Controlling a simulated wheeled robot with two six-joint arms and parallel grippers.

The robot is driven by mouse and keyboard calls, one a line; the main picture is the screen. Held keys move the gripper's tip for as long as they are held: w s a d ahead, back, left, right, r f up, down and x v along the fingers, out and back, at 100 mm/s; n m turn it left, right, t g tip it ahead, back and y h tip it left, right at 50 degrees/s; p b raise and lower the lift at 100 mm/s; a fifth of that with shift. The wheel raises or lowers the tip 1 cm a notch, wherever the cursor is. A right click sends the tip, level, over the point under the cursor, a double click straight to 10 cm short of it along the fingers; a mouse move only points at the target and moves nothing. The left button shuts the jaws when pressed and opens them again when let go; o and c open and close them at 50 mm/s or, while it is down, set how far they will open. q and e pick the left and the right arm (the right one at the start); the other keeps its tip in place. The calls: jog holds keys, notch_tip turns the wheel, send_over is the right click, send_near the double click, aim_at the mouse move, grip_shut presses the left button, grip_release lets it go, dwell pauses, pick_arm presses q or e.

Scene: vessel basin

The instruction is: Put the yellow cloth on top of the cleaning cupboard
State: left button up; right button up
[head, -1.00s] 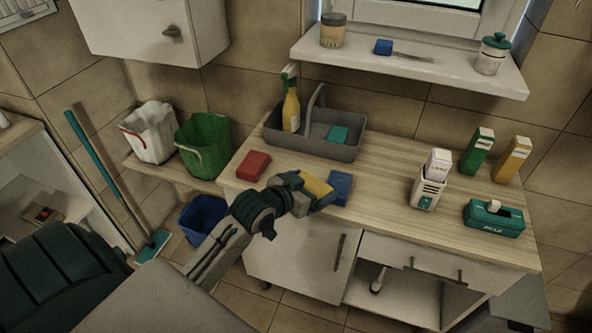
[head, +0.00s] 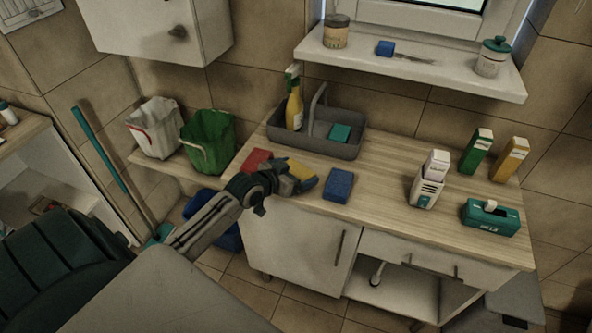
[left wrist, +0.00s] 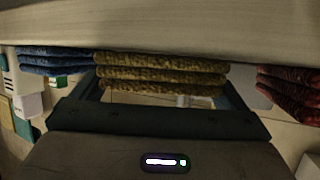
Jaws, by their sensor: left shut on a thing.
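The yellow cloth (head: 302,173) is a folded pad held in my left gripper (head: 284,178), over the front of the wooden worktop. In the left wrist view the folded cloth (left wrist: 160,72) sits between the two fingers of the gripper (left wrist: 163,84). I cannot tell whether it touches the worktop. A red cloth (head: 257,160) lies just left, partly hidden by the gripper. A blue cloth (head: 338,185) lies to the right. A white wall cupboard (head: 150,30) hangs at upper left; its top is out of view. My right gripper is not in view.
A teal box (head: 491,217) and bottles stand right. The middle of the worktop is clear.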

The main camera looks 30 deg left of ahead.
pick_arm(q)
jog(key=shift+f, duration=0.15)
jog(key=o, duration=0.6)
jog(key=shift+p+v, duration=0.7)
jog(key=shift+v, duration=5.45)
jog(key=shift+w, duration=0.1)
